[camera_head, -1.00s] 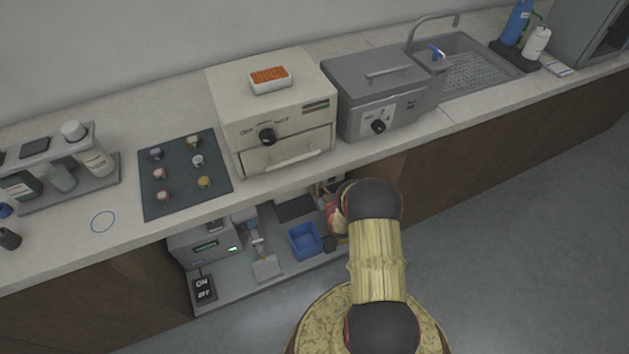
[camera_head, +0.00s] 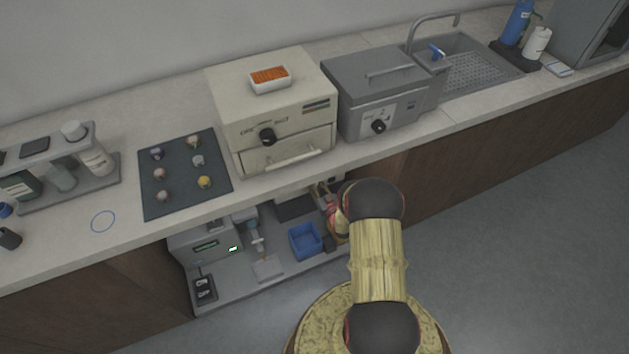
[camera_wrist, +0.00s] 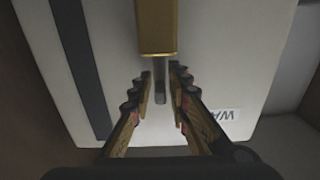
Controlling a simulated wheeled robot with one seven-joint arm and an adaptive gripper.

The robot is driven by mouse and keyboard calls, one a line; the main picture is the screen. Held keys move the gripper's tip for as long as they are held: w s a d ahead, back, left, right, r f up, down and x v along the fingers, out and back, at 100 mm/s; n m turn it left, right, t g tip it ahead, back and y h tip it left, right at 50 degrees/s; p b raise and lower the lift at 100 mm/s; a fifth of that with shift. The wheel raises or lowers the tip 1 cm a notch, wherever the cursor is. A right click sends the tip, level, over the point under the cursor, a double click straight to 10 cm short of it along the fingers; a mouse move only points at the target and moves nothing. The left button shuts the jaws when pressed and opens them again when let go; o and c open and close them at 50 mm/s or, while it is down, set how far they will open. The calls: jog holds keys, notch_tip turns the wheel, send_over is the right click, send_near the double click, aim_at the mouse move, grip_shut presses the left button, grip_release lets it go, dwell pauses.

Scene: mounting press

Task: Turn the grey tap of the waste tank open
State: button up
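The wrist view shows the waste tank (camera_wrist: 230,50) as a pale box with a dark stripe and a partly cut-off label starting "WA". A brass-coloured tap body (camera_wrist: 157,30) comes in from the top of that view. Below it is the narrow grey tap lever (camera_wrist: 160,88), pointing down the picture. My gripper (camera_wrist: 160,72) is open, with one finger on each side of the lever and thin gaps showing between. In the head view my gripper (camera_head: 325,192) is under the counter, largely hidden by my arm. The tank cannot be made out there.
The counter edge (camera_head: 255,188) overhangs the lower shelf where my arm reaches in. A blue bin (camera_head: 305,241) and a grey device with a display (camera_head: 206,247) stand on the shelf to the left. The floor (camera_head: 530,240) at right is clear.

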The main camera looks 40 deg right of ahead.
jog(key=v, duration=1.1)
jog(key=shift+s, duration=0.35)
jog(key=shift+a, duration=0.1)
